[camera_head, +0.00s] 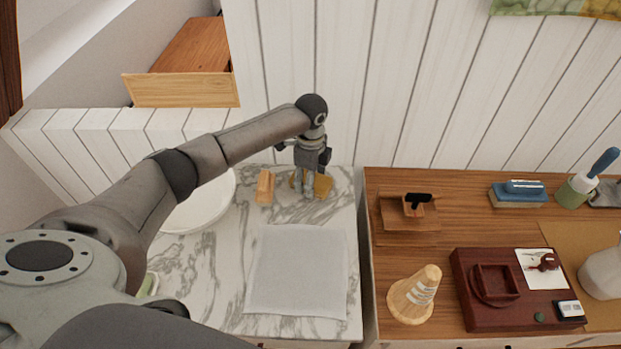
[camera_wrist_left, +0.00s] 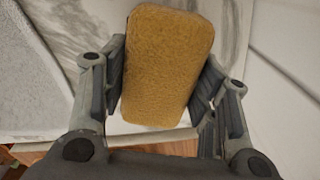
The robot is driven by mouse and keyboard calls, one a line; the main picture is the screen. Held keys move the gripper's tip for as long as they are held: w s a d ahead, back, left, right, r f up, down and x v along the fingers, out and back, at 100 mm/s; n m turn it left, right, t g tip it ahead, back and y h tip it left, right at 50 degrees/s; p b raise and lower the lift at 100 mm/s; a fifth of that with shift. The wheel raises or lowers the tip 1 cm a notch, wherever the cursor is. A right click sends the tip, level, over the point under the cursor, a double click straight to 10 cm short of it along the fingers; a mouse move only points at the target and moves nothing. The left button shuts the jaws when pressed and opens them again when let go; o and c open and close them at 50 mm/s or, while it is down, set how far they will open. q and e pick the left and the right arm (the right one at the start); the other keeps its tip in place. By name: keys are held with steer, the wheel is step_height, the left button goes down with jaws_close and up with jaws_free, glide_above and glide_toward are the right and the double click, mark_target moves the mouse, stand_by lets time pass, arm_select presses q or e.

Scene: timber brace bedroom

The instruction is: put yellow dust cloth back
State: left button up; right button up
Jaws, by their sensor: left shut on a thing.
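The yellow dust cloth (camera_wrist_left: 167,65) is a fuzzy, mustard-yellow rounded block in the left wrist view, between the two fingers. In the head view the yellow cloth (camera_head: 323,186) shows beside the fingers at the back of the marble top, partly hidden by them. My left gripper (camera_head: 308,192) points down there and is shut on the cloth; its fingers also show in the left wrist view (camera_wrist_left: 163,95). I cannot tell whether the cloth touches the marble. My right gripper is not in view.
The marble top (camera_head: 215,275) holds a wooden block (camera_head: 265,187), a white basin (camera_head: 205,205) and a pale grey cloth (camera_head: 298,270). A wooden desk (camera_head: 450,220) at right carries a cone (camera_head: 414,295), dark red tray (camera_head: 485,320) and blue-topped brush (camera_head: 518,194).

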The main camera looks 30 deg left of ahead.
arm_select(q)
steer(key=shift+f, duration=0.4)
steer(key=shift+f, duration=0.1)
steer(key=o, duration=0.9)
step_height(320, 180, up, 11)
steer(key=shift+r+b, duration=0.2)
steer(key=shift+b, duration=0.6)
steer(key=shift+r, duration=0.45)
